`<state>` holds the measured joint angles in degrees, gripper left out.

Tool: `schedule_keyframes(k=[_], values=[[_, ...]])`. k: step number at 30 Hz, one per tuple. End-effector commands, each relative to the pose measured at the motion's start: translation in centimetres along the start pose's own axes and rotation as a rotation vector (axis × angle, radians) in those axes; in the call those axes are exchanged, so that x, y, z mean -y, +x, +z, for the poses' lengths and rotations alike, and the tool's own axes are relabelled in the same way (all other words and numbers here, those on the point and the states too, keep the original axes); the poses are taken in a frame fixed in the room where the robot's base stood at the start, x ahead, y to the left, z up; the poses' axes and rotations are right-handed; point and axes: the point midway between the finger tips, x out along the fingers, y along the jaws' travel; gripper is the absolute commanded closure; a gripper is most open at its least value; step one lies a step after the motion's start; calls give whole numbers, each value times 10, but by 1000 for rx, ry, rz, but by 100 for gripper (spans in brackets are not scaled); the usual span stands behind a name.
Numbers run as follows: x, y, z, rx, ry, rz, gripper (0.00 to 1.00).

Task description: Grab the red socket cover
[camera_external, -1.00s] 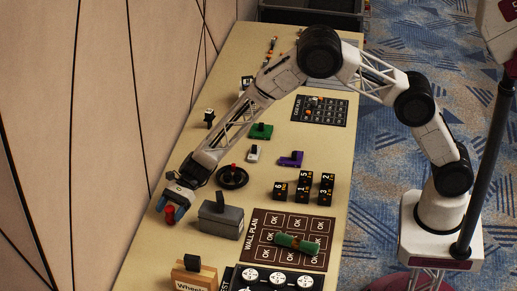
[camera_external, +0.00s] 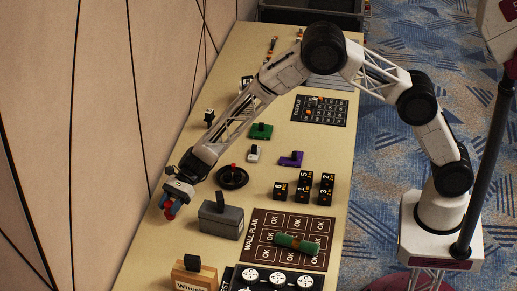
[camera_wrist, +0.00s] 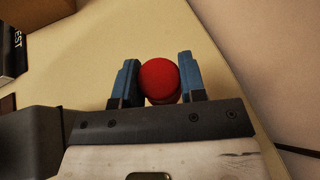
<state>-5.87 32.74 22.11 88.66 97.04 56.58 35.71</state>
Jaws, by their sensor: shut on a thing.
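The red socket cover (camera_wrist: 159,80) is a small rounded red piece between the two blue fingers of my gripper (camera_wrist: 156,84) in the wrist view. My gripper is shut on it, one finger on each side. In the external view the gripper (camera_external: 173,203) is at the left edge of the table, near the wall, with the red cover (camera_external: 170,212) showing at its fingertips. The cover is low over the table; I cannot tell whether it touches the surface. Its underside is hidden.
The tan table (camera_external: 170,262) holds a grey block with a handle (camera_external: 221,220), a black round base with a red peg (camera_external: 232,177), a WALL-PLAN board (camera_external: 262,222) with a green cylinder (camera_external: 297,243), and several black number blocks (camera_external: 304,187). The panelled wall (camera_external: 80,130) is close on the left.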

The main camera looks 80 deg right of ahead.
Motion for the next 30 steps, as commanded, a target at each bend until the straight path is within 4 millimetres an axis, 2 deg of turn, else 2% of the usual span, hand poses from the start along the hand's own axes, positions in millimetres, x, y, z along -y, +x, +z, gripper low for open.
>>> schedule_keyframes(k=[9,15,21,30], values=[[3,-18,44,1,-1,-1,84],[4,-26,64,0,0,-1,84],[5,-30,71,0,1,0,84],[5,-30,72,0,1,0,84]])
